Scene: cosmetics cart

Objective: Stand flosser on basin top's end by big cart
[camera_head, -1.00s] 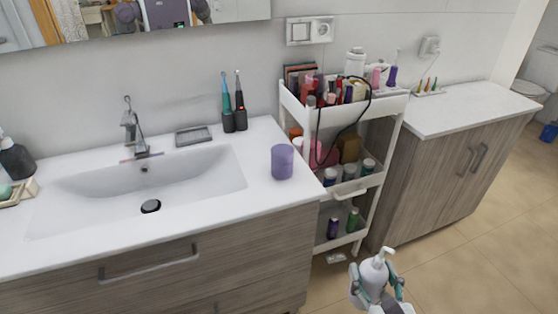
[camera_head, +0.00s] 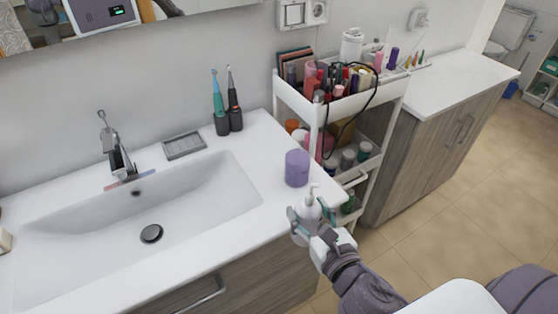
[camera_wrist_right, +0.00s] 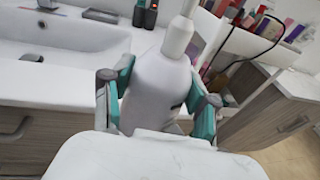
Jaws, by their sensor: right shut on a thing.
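The flosser (camera_head: 309,207) is a white, bottle-like body with a narrow neck and nozzle on top, roughly upright. My right gripper (camera_head: 304,228) is shut around its body, at the right front corner of the basin top (camera_head: 262,135). In the right wrist view the flosser (camera_wrist_right: 158,85) stands between the teal-padded fingers (camera_wrist_right: 158,105). Its base is hidden, so I cannot tell whether it touches the top. The big cart (camera_head: 326,108), white and tiered, stands just right of the basin top. My left gripper is not in view.
A purple cup (camera_head: 297,168) stands on the basin top's right end, just behind the flosser. Two electric toothbrushes (camera_head: 228,118) and a grey soap dish (camera_head: 184,143) are farther back. The sink bowl (camera_head: 185,205) is to the left. A cable hangs from the crowded cart.

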